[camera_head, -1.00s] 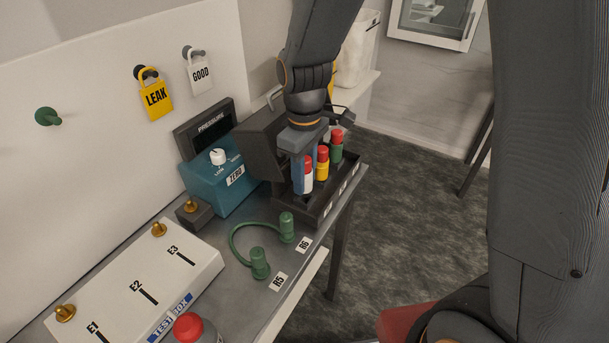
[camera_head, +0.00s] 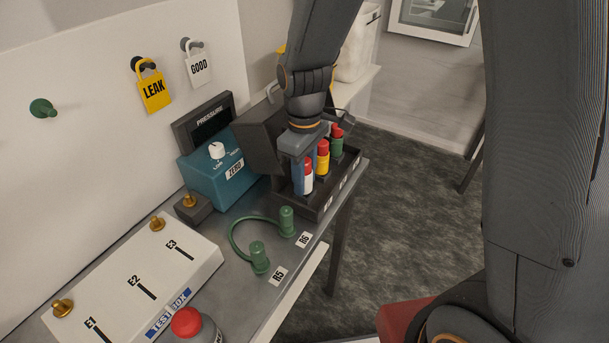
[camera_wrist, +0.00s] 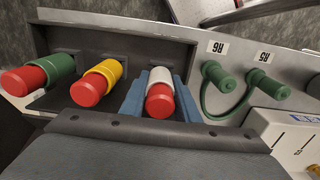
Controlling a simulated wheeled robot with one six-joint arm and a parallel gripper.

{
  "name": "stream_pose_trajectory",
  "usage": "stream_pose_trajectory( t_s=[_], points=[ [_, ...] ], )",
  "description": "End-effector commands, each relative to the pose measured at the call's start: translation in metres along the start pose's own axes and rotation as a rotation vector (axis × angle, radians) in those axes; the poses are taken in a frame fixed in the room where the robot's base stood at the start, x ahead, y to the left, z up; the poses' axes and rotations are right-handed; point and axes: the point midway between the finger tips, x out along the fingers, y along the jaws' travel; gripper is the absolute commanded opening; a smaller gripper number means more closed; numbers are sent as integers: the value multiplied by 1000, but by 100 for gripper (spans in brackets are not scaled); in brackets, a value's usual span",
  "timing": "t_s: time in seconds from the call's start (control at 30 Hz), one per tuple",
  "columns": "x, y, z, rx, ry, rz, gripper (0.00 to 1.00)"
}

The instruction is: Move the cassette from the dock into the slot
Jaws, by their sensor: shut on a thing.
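A white cassette with a red cap (camera_head: 308,182) stands in the dark dock (camera_head: 319,211), nearest the front end of its row. It also shows in the wrist view (camera_wrist: 160,78). My gripper (camera_head: 302,174) reaches down over it. In the wrist view the blue fingers (camera_wrist: 160,98) are shut on the white cassette, one on each side. A yellow cassette (camera_head: 322,162) and a green cassette (camera_head: 337,147), both red-capped, stand behind it in the dock. The test box (camera_head: 130,280) has dark slits marked E1, E2 and E3. The foot of the held cassette is hidden.
A green hose with two plugs (camera_head: 259,255) lies between dock and test box, by labels R5 and R6. A blue pressure device (camera_head: 212,180) stands left of the dock. LEAK and GOOD tags hang on the wall.

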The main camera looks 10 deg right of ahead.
Motion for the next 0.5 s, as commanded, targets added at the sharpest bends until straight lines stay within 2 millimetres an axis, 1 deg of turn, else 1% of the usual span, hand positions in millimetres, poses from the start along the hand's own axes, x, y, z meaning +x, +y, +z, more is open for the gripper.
stream_pose_trajectory(
  t_s=[0.13, 0.17, 0.2, 0.27, 0.3, 0.5],
  points=[
    [4, 0, 0, 0, 0, 0, 0],
    [4, 0, 0, 0, 0, 0, 30],
    [3, 0, 0, 0, 1, 0, 37],
    [3, 0, 0, 0, 0, 0, 47],
    [3, 0, 0, 0, 0, 0, 50],
    [3, 0, 0, 0, 0, 0, 50]
  ],
)
